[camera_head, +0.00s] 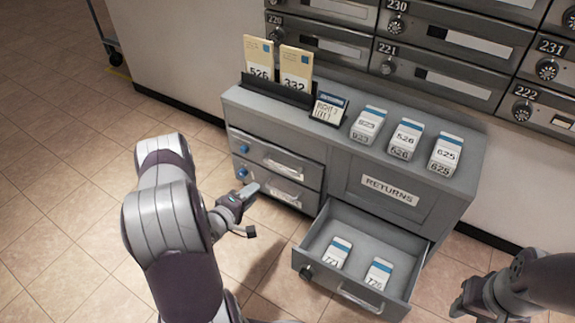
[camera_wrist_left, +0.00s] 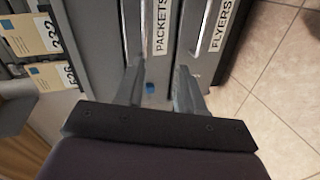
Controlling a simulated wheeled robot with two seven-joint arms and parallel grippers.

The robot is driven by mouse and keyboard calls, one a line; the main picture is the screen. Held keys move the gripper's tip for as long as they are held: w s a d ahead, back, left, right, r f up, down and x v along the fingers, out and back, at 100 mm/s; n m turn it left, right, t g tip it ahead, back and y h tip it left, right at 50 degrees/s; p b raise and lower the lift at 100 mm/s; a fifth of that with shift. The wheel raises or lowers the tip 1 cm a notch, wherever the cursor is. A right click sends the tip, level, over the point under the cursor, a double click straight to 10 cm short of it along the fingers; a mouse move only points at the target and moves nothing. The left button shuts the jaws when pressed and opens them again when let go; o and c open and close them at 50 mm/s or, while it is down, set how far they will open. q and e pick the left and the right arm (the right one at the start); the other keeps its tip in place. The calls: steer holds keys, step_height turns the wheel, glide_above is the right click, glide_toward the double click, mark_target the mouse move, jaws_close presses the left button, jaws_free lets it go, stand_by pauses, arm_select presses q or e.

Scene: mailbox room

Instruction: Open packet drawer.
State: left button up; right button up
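The grey cabinet (camera_head: 335,160) has two closed drawers stacked on its left side. The upper drawer (camera_head: 265,147) and the lower drawer (camera_head: 262,183) each have a blue knob and a front handle. In the left wrist view, the PACKETS label (camera_wrist_left: 161,28) is on the drawer nearer the cabinet top, and the FLYERS label (camera_wrist_left: 221,25) is on the one below. My left gripper (camera_head: 252,190) is in front of these drawers. In the left wrist view its fingers (camera_wrist_left: 158,88) are apart, with the packets drawer front and a blue knob (camera_wrist_left: 150,87) seen between them. Contact cannot be told.
An open drawer (camera_head: 318,285) at lower right holds two packets. My right gripper (camera_head: 468,302) is near it, its fingers unclear. Card holders (camera_head: 275,88), a small sign (camera_head: 328,108) and white packs (camera_head: 406,138) stand on the cabinet. Mailboxes (camera_head: 440,55) line the wall.

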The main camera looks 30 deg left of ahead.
arm_select(q)
steer(key=w+d+n+b, duration=0.1)
steer(key=w+b, duration=0.7)
steer(key=w, duration=0.4)
steer(key=shift+w+f+n+t, duration=0.25)
steer(key=shift+f+n+t, duration=0.05)
steer(key=shift+f+t, duration=0.1)
steer(key=shift+d, duration=0.1)
jaws_close()
